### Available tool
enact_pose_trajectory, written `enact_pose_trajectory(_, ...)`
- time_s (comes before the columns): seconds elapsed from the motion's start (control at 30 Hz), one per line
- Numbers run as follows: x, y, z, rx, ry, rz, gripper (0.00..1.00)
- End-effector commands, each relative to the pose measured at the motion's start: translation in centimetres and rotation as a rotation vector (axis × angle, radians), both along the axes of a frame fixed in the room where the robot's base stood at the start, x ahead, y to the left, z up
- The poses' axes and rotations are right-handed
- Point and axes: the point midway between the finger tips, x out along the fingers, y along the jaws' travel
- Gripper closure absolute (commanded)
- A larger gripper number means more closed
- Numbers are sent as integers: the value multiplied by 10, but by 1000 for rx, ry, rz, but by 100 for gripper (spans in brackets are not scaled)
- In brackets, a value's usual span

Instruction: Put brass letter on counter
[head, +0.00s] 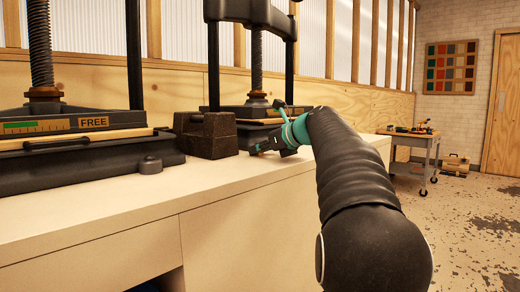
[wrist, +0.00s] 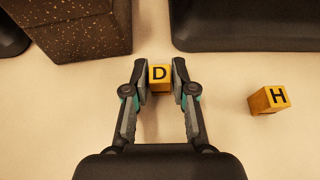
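A yellow brass letter block marked D (wrist: 160,76) lies between the two fingers of my gripper (wrist: 160,68) in the wrist view. In the head view my gripper (head: 256,150) is low over the counter (head: 215,185); the letters are not discernible there.
A dark speckled block (wrist: 80,35) stands left of the gripper and also shows in the head view (head: 207,135). A black press base (wrist: 245,22) lies behind. A cart (head: 415,150) is far right.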

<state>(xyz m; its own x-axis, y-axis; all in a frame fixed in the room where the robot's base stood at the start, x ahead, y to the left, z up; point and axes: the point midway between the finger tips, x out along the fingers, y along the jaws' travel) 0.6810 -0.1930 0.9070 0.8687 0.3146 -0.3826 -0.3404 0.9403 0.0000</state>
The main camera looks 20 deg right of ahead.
Motion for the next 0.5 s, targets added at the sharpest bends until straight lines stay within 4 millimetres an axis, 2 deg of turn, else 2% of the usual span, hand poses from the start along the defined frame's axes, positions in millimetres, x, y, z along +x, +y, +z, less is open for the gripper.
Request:
enact_pose_trajectory(0.4, 0, 0, 4, -1, 0, 0, 56)
enact_pose_trajectory(0.5, -9, -4, 9, 0, 0, -1, 56)
